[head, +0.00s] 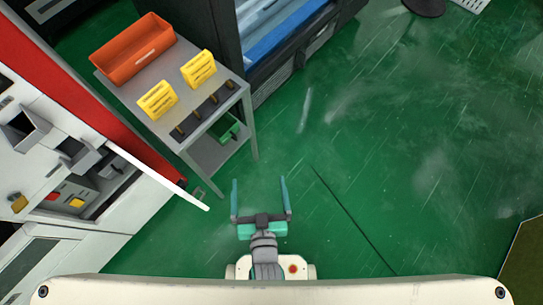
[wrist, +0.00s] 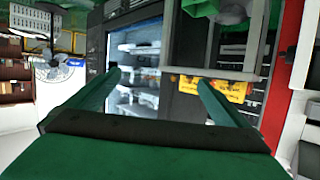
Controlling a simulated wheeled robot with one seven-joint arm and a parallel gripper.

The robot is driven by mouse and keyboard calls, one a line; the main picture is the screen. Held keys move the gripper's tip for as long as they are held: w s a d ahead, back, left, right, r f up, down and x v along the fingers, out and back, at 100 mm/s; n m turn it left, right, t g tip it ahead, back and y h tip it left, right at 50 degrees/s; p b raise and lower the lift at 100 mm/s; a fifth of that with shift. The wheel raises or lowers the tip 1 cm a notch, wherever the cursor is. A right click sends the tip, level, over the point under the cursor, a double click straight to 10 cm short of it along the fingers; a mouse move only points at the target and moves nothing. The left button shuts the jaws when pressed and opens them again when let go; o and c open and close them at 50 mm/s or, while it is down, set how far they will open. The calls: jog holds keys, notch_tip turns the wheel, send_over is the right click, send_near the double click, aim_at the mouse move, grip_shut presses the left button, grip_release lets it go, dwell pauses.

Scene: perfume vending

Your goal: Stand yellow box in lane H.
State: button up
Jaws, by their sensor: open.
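Two yellow boxes stand on the grey cart in the head view, one nearer the left (head: 158,100) and one farther right (head: 198,68). I cannot tell which one the task means. My gripper (head: 260,182) is open and empty above the green floor, to the right of and below the cart, apart from both boxes. In the wrist view its two green fingers (wrist: 159,79) are spread wide with nothing between them. A dark cabinet with a lit glass front (wrist: 137,60) shows beyond the fingers. No lane marked H can be made out.
The grey cart (head: 215,118) also holds an orange bin (head: 134,50) and several small dark pegs; a green bin (head: 225,127) sits below. A white and red machine (head: 75,165) stands at the left, its white bar reaching toward my gripper.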

jog(key=s+d+r+t+h, duration=0.1)
jog(key=s+d+r, duration=0.2)
jog(key=s, duration=0.6)
notch_tip(320, 180, up, 2)
jog(key=shift+s+d+r+m+h, duration=0.15)
jog(key=shift+s+d+m+h, duration=0.1)
jog(key=shift+d+m+h, duration=0.05)
